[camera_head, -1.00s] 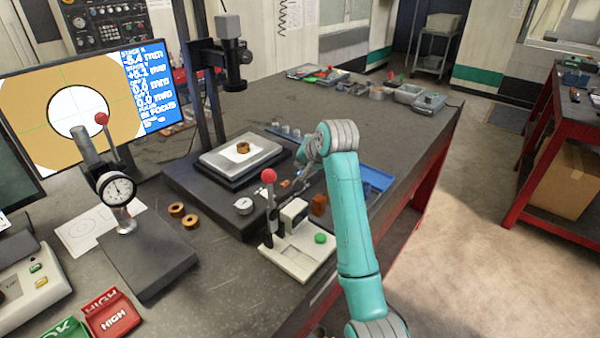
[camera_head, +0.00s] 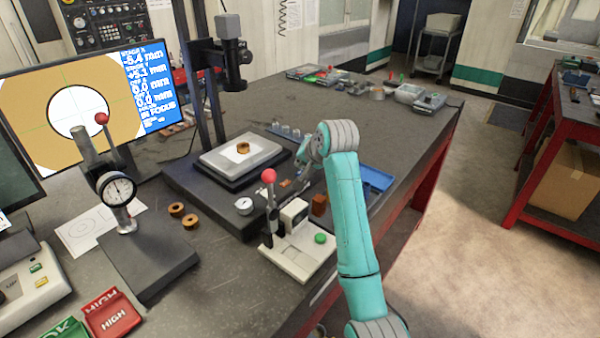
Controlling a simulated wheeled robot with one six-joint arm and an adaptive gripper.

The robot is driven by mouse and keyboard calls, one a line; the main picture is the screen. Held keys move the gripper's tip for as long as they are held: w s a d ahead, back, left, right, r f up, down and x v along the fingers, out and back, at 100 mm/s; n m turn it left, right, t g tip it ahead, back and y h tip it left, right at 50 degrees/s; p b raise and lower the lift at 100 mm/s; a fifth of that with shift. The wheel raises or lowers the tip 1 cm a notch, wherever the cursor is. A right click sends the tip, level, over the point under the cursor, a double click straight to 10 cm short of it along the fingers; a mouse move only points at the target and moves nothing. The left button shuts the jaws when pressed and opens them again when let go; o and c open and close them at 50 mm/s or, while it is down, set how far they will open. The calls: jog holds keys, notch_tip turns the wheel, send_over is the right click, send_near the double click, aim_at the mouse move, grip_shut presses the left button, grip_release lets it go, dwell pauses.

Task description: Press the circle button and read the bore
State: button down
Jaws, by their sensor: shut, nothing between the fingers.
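The monitor (camera_head: 160,75) at the left shows a magnified tan ring with a white round bore, green cross lines and a column of readout text. A brass ring (camera_head: 243,148) lies on the light stage (camera_head: 222,162) under the dark camera head (camera_head: 235,62) of the measuring stand. No button marked with a circle can be made out. My gripper (camera_head: 301,180) is small and partly hidden by my teal arm, low over the right front of the stand's dark base, right of the stage. It looks shut and empty; whether it touches anything is unclear.
A white fixture (camera_head: 298,254) with a red-knobbed lever and a green button (camera_head: 320,238) stands in front. A dial gauge stand (camera_head: 117,188), two loose brass rings (camera_head: 184,215) and a red HIGH tray (camera_head: 110,314) are left. A blue tray (camera_head: 376,179) lies behind my arm.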

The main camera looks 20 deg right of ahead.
aim_at(301, 173)
jog(key=shift+f, duration=0.1)
dwell(0.3)
jog(key=shift+f, duration=0.35)
jog(key=shift+f, duration=0.35)
dwell(0.8)
jog(key=shift+r, duration=0.8)
jog(key=shift+r, duration=0.1)
jog(key=shift+r, duration=2.4)
